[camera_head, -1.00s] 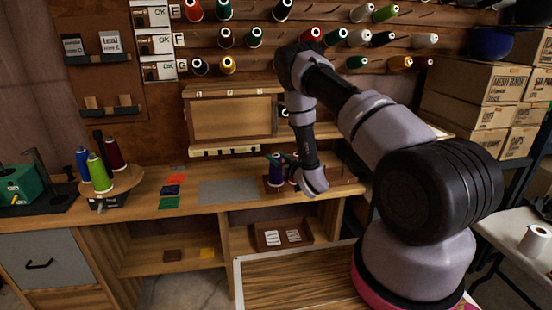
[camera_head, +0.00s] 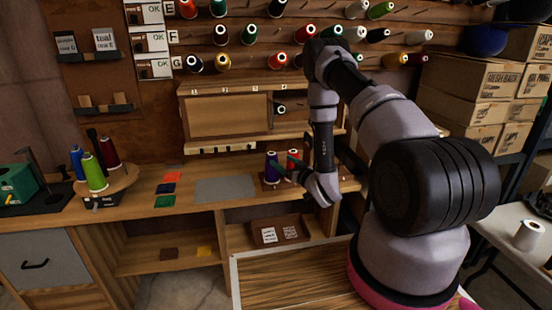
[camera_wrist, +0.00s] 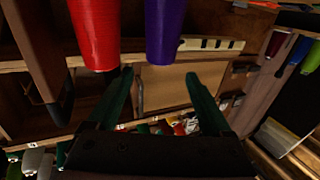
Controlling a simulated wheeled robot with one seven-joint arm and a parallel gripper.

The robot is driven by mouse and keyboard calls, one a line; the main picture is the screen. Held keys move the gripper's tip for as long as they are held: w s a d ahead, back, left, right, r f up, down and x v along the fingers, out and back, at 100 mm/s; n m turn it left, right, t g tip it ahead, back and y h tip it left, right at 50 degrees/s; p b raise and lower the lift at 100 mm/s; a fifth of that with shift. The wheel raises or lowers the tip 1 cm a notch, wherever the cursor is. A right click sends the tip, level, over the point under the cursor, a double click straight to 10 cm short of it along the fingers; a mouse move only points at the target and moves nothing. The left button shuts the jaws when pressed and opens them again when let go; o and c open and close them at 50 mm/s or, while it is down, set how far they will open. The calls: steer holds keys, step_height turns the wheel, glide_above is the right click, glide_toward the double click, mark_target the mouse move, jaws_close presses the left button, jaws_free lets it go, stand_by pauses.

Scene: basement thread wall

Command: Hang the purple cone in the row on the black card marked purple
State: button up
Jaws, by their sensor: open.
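The purple cone (camera_head: 271,166) stands on the workbench, just left of my gripper (camera_head: 288,170) in the head view. In the wrist view the purple cone (camera_wrist: 163,30) hangs into the top of the picture, its end just beyond and between the fingertips. My gripper (camera_wrist: 158,74) has its two green fingers spread, with nothing between them. A red cone (camera_wrist: 95,35) is beside the purple one, past the left finger. No black card marked purple can be read in either view.
Thread cones hang on the wall's pegs (camera_head: 249,34) beside white lettered cards (camera_head: 152,41). A wooden cabinet (camera_head: 228,116) stands behind the bench. A grey mat (camera_head: 225,189) lies left of the purple cone. A turntable (camera_head: 118,181) with several cones is farther left. Boxes (camera_head: 466,95) are at right.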

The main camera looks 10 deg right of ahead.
steer(key=w+d+r+m+h, duration=0.2)
steer(key=d+r, duration=0.2)
steer(key=r, duration=0.3)
steer(key=w+d+r+m+h, duration=0.2)
steer(key=d+r+h, duration=0.1)
steer(key=r, duration=0.5)
steer(key=s+d+r+m+g+h, duration=0.2)
steer(key=s+r+g, duration=0.1)
steer(key=r, duration=1)
steer(key=s+a+r+m+g, duration=0.1)
steer(key=s+r+m+g, duration=0.15)
steer(key=s+r, duration=0.85)
steer(key=s+a+r+g+y, duration=0.1)
steer(key=s+a+g, duration=0.1)
steer(key=s, duration=0.9)
steer(key=s+a+g+y, duration=0.1)
steer(key=s+a+g, duration=0.1)
steer(key=s, duration=1)
steer(key=shift+a+r, duration=0.35)
steer(key=shift+a, duration=0.3)
